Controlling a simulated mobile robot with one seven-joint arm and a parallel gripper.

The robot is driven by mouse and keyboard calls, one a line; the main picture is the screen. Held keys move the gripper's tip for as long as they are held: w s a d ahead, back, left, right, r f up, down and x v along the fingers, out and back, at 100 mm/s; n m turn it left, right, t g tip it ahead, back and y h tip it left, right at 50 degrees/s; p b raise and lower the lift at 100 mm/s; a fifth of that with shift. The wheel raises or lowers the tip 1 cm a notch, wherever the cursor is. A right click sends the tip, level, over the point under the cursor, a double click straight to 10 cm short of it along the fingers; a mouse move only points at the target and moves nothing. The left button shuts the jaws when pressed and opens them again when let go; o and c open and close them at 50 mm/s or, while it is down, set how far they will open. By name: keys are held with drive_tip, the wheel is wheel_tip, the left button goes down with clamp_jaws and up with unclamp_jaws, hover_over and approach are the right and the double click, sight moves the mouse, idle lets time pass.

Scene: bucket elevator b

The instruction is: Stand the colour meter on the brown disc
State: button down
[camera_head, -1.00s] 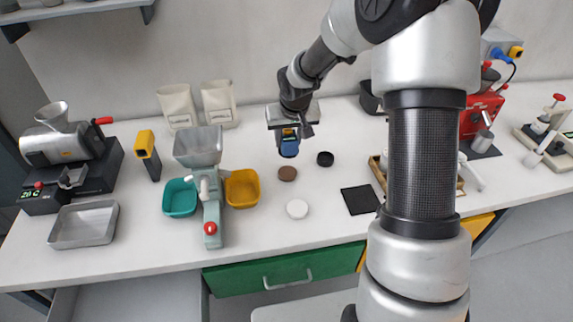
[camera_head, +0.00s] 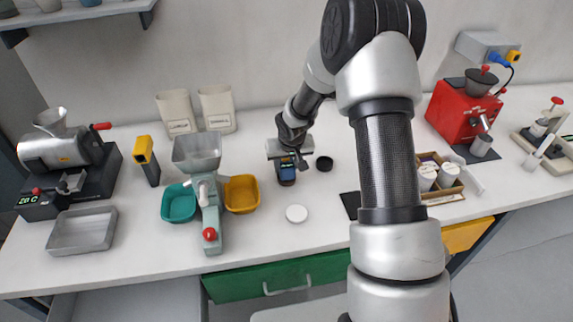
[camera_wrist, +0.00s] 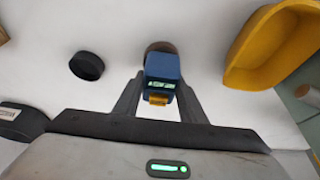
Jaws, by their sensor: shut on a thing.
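The colour meter (camera_head: 287,174), a small dark blue device with a display, is held upright between the fingers of my gripper (camera_head: 289,163). In the wrist view the blue meter (camera_wrist: 162,68) shows its green-lit display and a yellow part, between the two fingers of the gripper (camera_wrist: 160,88). The brown disc (camera_wrist: 160,46) shows as a brown edge just behind the meter in the wrist view. The meter hides most of the disc in both views. The meter is over the disc; I cannot tell whether its base touches it.
A black round cup (camera_head: 324,163) stands close to the right and a white disc (camera_head: 296,213) lies in front. The yellow bin (camera_head: 241,194), teal bin (camera_head: 179,203) and hand-cranked mill (camera_head: 208,205) are to the left. A wooden rack (camera_head: 440,200) with jars is to the right.

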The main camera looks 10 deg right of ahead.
drive_tip(key=shift+f, duration=0.1)
drive_tip(key=c, duration=1.1)
unclamp_jaws()
